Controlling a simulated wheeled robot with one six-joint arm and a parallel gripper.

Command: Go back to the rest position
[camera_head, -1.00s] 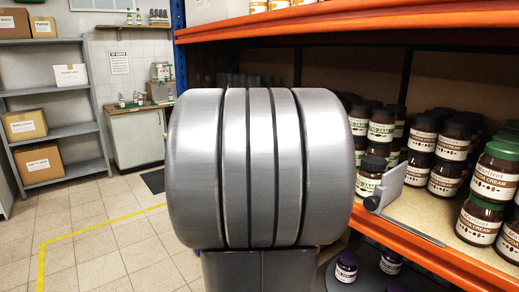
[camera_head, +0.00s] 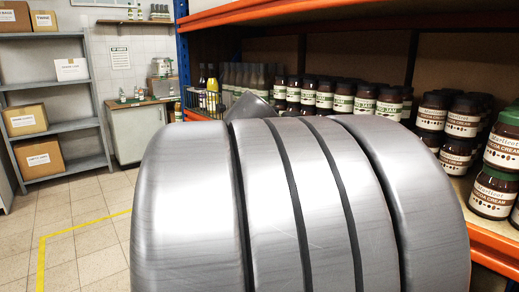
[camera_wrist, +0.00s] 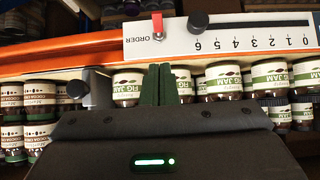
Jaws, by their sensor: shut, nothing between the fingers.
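My gripper (camera_wrist: 158,85) shows in the wrist view as two dark green fingers pressed together above the dark gripper body, with nothing between them. Behind the fingers stand fig jam jars (camera_wrist: 223,80) in a row. In the head view my large silver arm link fills the lower middle and hides the gripper. There the shelf bears cocoa cream jars (camera_head: 492,192) at the right and a row of green-labelled jars (camera_head: 320,96) further back.
An orange shelf edge (camera_wrist: 50,52) runs across the wrist view, with a white numbered strip marked ORDER (camera_wrist: 225,37) in front. In the head view, a grey rack (camera_head: 62,102) with boxes and a cabinet (camera_head: 137,133) stand at the left. The tiled floor (camera_head: 85,225) there is clear.

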